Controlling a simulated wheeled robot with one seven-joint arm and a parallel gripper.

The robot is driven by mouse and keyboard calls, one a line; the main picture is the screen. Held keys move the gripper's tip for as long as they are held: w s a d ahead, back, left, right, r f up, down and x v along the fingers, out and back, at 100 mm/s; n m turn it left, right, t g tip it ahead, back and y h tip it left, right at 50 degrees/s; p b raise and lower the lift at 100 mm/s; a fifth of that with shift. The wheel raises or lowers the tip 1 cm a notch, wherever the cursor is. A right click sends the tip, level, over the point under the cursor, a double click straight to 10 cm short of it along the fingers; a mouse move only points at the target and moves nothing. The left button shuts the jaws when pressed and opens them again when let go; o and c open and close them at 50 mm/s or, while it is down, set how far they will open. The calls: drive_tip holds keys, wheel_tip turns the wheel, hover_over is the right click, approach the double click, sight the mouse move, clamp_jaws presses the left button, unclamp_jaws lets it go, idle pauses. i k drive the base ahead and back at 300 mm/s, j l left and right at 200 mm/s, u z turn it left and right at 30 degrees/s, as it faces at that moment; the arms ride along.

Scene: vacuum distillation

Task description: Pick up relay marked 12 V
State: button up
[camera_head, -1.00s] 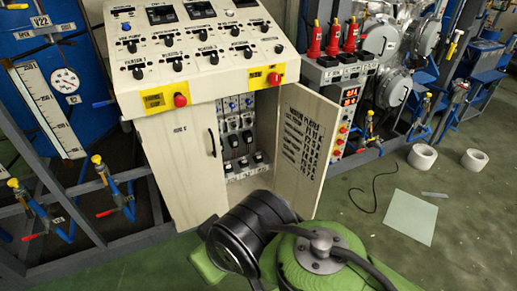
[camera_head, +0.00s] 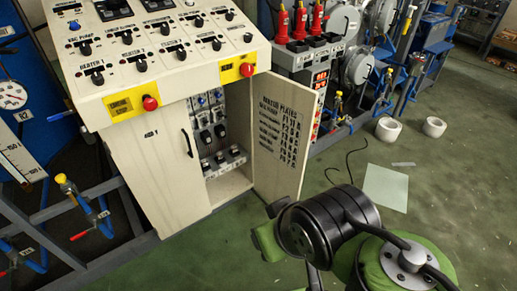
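The cream control cabinet (camera_head: 160,172) stands with its right door (camera_head: 279,140) open. Inside, several small dark blocks that look like relays sit in a lower row on a pale rack (camera_head: 222,165). More dark blocks (camera_head: 205,137) with pale tops are mounted above them. Their markings are too small to read, so I cannot tell which is the 12 V one. My arm, green and black, is at the lower right, in front of the cabinet and apart from the relays. My gripper's fingers do not show.
The open door, with a printed list on it, borders the opening on the right. A sloped panel of knobs (camera_head: 150,45) overhangs it. A blue rack with pipes stands at left. White rolls (camera_head: 388,129) and a pale sheet (camera_head: 386,187) lie on the green floor at right.

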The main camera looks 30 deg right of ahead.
sight(234, 148)
drive_tip(key=z, duration=0.4)
drive_tip(key=i+l+u, duration=0.9)
drive_tip(key=l+u, duration=0.35)
drive_tip(key=i+l, duration=0.05)
drive_tip(key=l, duration=0.05)
